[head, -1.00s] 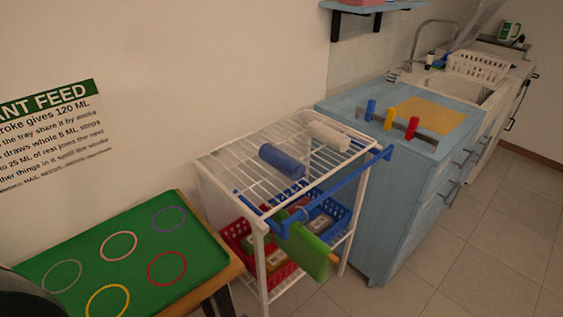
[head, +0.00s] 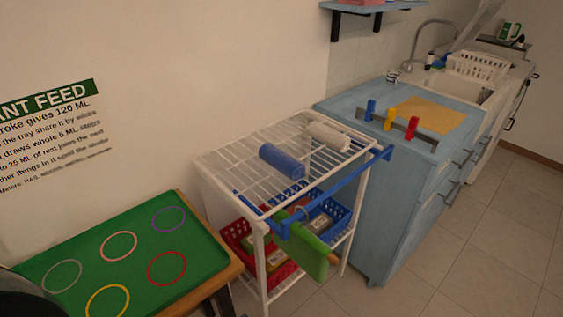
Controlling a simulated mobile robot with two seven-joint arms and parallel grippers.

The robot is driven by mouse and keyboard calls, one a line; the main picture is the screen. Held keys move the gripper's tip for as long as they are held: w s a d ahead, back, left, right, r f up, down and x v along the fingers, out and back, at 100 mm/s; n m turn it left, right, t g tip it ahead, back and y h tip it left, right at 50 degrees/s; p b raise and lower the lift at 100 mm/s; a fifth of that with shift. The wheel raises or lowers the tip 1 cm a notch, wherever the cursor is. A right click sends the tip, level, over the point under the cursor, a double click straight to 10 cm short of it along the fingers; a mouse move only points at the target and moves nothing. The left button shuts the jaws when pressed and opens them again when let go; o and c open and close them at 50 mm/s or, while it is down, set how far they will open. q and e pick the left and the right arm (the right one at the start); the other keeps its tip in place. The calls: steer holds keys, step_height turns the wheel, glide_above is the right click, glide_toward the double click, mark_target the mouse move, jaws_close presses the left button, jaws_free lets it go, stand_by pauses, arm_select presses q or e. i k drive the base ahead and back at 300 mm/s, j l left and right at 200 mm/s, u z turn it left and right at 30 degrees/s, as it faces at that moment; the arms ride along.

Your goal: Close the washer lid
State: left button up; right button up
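No washer is clearly recognisable in the head view. A grey slanted panel (head: 478,24) stands raised at the far upper right, behind the sink area, and is cut off by the top edge. I cannot tell whether it is the washer lid. Neither of my grippers is in view.
A green tray (head: 120,255) with coloured rings lies on a wooden table at lower left. A white wire rack (head: 225,168) with rolls, baskets and a blue rail stands mid-view. Beyond are a blue cabinet (head: 350,220) and a white basket (head: 477,67). The tiled floor (head: 490,240) at right is clear.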

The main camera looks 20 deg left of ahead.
mark_target(479, 19)
steer(key=z, duration=0.5)
steer(key=i+l+z, duration=0.15)
steer(key=i+z, duration=0.25)
steer(key=i+l+z, duration=0.1)
steer(key=i+z, duration=0.25)
steer(key=i, duration=3.3)
steer(key=i+u, duration=0.15)
steer(key=u, duration=0.25)
steer(key=i+l+u, duration=0.1)
steer(key=u, duration=0.3)
steer(key=i+l+u, duration=0.15)
steer(key=u, duration=0.3)
steer(key=i+l, duration=0.5)
steer(key=l+z, duration=0.05)
steer(key=l, duration=0.1)
